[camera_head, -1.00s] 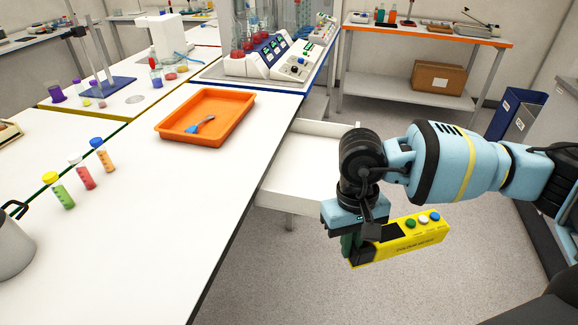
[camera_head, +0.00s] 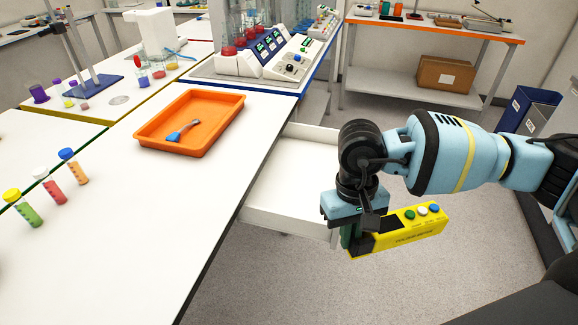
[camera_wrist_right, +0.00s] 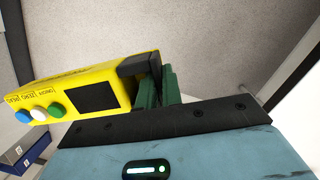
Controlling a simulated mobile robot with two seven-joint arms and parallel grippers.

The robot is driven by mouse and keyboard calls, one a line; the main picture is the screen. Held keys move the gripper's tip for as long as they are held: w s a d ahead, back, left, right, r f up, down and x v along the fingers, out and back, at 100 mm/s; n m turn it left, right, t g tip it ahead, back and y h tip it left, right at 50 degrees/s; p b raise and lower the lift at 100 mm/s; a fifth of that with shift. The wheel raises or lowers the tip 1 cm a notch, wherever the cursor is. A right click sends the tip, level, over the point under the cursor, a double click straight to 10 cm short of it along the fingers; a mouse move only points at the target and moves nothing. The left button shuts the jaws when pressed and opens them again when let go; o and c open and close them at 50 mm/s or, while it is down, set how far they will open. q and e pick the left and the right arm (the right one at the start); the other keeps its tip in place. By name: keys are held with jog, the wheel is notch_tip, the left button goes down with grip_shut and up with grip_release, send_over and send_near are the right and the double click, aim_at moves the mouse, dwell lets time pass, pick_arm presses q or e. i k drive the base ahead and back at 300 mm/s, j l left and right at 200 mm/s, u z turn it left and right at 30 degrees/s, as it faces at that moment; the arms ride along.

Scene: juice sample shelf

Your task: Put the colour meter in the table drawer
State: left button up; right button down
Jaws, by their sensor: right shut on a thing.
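The colour meter (camera_head: 405,232) is a yellow box with a dark screen and green, white and blue buttons. My right gripper (camera_head: 350,235) is shut on its dark end and holds it in the air over the floor. The meter also shows in the right wrist view (camera_wrist_right: 85,92), with the green fingers (camera_wrist_right: 168,88) at its dark end. The table drawer (camera_head: 290,208) is white and pulled open from the table's right side. In the head view the gripper and meter are just right of the drawer, and my arm hides part of the drawer's right end. My left gripper is not in view.
The white table (camera_head: 150,210) holds an orange tray (camera_head: 232,112) with a blue-ended tool (camera_head: 182,131) in it, and several capped tubes (camera_head: 68,165) at the left. A side bench (camera_head: 430,26) with a cardboard box (camera_head: 445,73) stands behind. The visible inside of the drawer looks empty.

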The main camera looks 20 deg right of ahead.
aim_at(284, 175)
jog(key=i+l, duration=0.45)
jog(key=l, duration=0.2)
jog(key=i+u, duration=0.1)
jog(key=i, duration=0.45)
jog(key=l, duration=0.05)
